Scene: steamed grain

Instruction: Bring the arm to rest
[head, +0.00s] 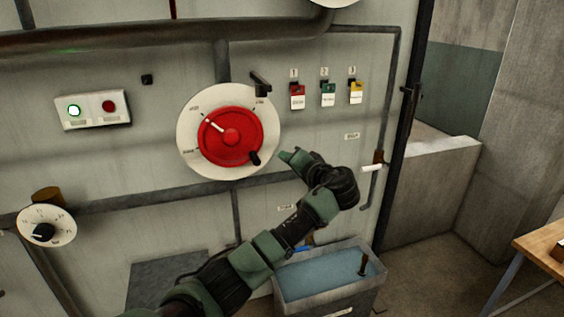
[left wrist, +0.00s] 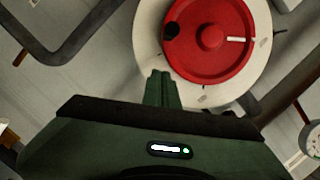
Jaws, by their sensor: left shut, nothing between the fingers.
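My left arm (head: 256,258) comes in from the bottom of the head view and reaches up and right, then bends back at the wrist. My left gripper (head: 290,156) is shut and empty, its fingertips just right of the red wheel (head: 230,145) on the wall panel. A small gap shows between the fingertips and the wheel's dark knob (head: 254,158). In the left wrist view, the closed fingers (left wrist: 161,78) point at the white dial plate (left wrist: 150,40) around the red wheel (left wrist: 225,60). My right gripper is not in view.
A light box (head: 92,109) with a lit green lamp is at left. Three coloured tags (head: 328,95) hang at upper right. A round gauge (head: 47,226) is at lower left. A grey bin (head: 330,300) of bluish water stands below the arm. A wooden table (head: 545,242) is at far right.

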